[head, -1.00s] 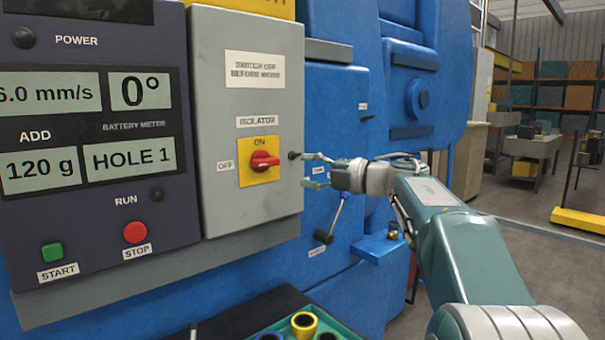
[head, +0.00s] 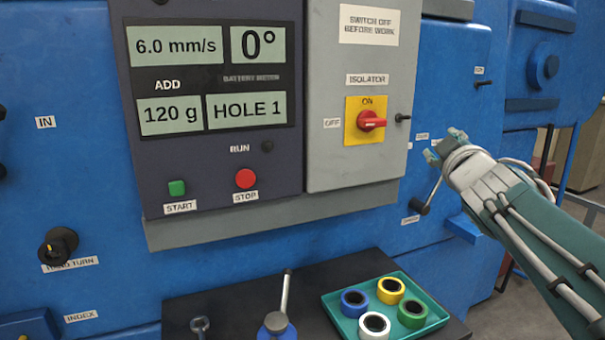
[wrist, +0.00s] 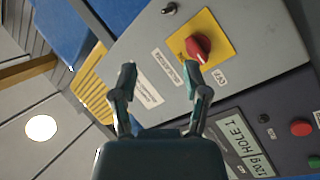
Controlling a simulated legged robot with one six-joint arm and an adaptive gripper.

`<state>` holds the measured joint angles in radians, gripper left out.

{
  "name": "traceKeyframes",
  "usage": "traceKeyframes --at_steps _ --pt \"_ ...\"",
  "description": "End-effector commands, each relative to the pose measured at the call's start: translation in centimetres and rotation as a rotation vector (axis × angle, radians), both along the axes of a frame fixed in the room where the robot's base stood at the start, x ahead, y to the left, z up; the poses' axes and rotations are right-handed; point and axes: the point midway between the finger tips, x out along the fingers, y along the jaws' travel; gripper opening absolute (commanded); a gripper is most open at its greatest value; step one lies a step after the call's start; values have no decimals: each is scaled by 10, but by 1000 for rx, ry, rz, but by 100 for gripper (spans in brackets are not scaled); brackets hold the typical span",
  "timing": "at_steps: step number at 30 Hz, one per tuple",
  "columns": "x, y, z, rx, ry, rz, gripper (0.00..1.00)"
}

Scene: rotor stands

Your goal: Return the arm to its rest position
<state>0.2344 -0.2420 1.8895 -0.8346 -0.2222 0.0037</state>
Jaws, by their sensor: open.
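My gripper (head: 446,148) is open and empty, in front of the blue machine to the right of the grey isolator box (head: 348,170) in the head view. My arm reaches in from the lower right. In the wrist view my gripper (wrist: 163,88) has its two fingers apart with nothing between them.
A display panel (head: 213,160) reads 6.0 mm/s, 0°, 120 g and HOLE 1. Below, a dark bench holds a green tray (head: 345,327) with several coloured rings. A lever (head: 430,195) sticks out from the machine just below my gripper.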

Motion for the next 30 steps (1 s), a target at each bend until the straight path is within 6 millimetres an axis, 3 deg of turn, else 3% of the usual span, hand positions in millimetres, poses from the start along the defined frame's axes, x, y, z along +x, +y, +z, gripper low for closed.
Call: traceKeyframes --at_steps 11,21,27,30 --pt "-93 11 -119 404 373 -233 60" --pt "-197 53 -235 683 793 -338 60" --pt "-248 78 -279 779 996 -360 60" --pt "-260 84 -287 799 1043 -364 60"
